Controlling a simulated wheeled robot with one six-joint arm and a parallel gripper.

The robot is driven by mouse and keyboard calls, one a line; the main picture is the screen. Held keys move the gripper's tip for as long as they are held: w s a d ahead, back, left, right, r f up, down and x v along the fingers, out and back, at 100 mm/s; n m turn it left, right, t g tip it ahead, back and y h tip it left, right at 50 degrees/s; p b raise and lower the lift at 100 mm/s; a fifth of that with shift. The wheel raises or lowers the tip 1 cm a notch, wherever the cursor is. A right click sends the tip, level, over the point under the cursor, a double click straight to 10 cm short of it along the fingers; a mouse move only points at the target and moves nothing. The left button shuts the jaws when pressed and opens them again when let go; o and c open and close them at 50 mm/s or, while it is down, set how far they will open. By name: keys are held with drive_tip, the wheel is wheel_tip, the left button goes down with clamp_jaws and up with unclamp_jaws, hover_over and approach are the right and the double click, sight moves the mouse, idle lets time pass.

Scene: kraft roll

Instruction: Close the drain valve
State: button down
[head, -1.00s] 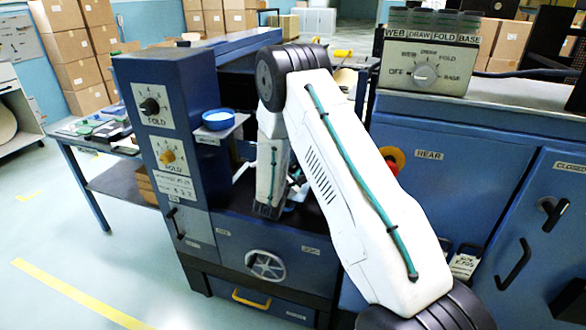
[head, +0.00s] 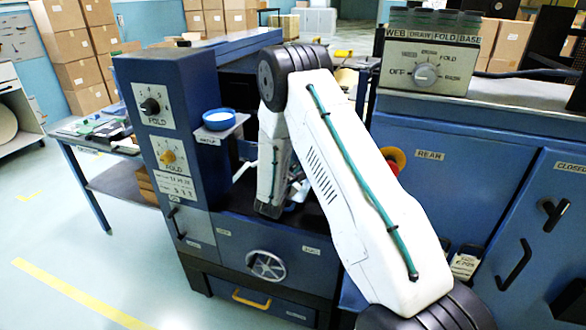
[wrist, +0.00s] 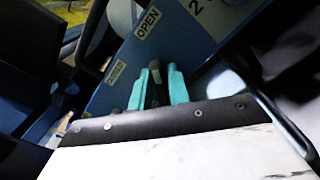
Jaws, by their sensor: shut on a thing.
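In the wrist view my gripper (wrist: 158,86) has its two teal fingers closed around a dark upright lever (wrist: 156,90), which I take to be the drain valve's handle. The lever stands against a blue panel (wrist: 182,45). A label reading OPEN (wrist: 148,22) is on that panel above the fingers, and a smaller label (wrist: 115,72), too blurred to read, is to their left. The valve's body is hidden. In the head view my white arm reaches down behind the blue control column, and my fingers and the lever cannot be made out there.
A blue column with dials (head: 165,130) and a small shelf bearing a blue bowl (head: 218,119) stand left of my arm. A handwheel (head: 266,265) is on the front below. A blue cabinet (head: 470,150) stands close on the right. The floor at left is clear.

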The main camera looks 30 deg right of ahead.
drive_tip(key=n, duration=0.4)
drive_tip(key=shift+w+a, duration=0.1)
drive_tip(key=n, duration=0.8)
drive_tip(key=shift+w+a, duration=0.1)
drive_tip(key=shift+w, duration=0.05)
drive_tip(key=shift+w+n, duration=0.1)
drive_tip(key=shift+n, duration=2.1)
drive_tip(key=shift+a, duration=0.1)
drive_tip(key=c, duration=1.4)
unclamp_jaws()
drive_tip(key=shift+c, duration=0.2)
drive_tip(key=shift+v, duration=3.9)
